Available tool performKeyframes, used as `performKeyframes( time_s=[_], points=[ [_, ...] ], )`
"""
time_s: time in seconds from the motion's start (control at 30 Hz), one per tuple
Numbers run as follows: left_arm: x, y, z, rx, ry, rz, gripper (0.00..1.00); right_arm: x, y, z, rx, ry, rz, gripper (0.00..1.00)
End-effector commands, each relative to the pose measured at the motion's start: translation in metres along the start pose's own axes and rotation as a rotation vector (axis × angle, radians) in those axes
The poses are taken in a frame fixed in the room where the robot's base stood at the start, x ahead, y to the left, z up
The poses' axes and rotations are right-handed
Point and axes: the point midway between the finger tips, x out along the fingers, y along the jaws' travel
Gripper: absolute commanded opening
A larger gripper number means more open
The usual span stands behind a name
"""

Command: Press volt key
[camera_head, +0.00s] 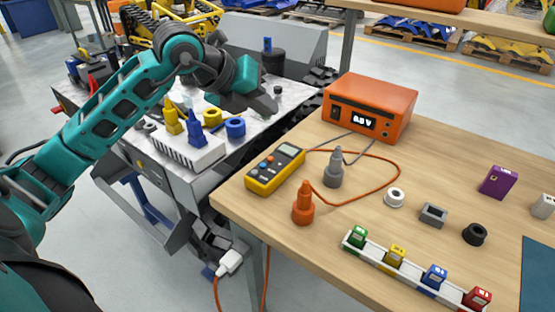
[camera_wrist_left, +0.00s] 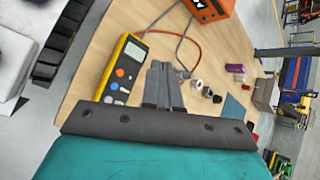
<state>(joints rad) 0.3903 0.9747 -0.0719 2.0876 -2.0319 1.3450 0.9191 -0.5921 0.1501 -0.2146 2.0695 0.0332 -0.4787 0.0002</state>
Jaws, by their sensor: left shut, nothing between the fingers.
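A yellow multimeter (camera_head: 275,168) lies on the wooden table near its left edge. Its face has a grey display and several coloured round keys, among them orange and blue; their labels are too small to read, so I cannot tell which is the volt key. The meter also shows in the left wrist view (camera_wrist_left: 124,68), left of my fingers. My left gripper (camera_head: 271,106) is shut and empty, above and behind the meter, apart from it, over the carrier's white deck side. Its closed fingers (camera_wrist_left: 164,78) show in the left wrist view. My right gripper is not in view.
An orange power supply (camera_head: 369,106) stands behind the meter, with cables leading off it. A grey probe (camera_head: 333,168) and an orange probe (camera_head: 303,205) stand right of the meter. A white rack (camera_head: 405,268) holds coloured blocks at the front. The tracked carrier (camera_head: 185,165) stands left.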

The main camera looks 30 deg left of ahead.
Motion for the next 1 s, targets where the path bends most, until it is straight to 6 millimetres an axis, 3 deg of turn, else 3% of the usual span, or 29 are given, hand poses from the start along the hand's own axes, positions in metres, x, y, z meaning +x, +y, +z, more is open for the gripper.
performKeyframes(
  time_s=[0.57, 1.0],
  points=[
    [0.004, 0.004, -0.003, 0.0, -0.003, 0.005, 0.0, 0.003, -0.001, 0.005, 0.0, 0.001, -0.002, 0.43],
    [0.043, 0.033, -0.031, -0.001, -0.001, 0.006, 0.0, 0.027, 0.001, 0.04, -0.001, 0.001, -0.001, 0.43]
  ],
)
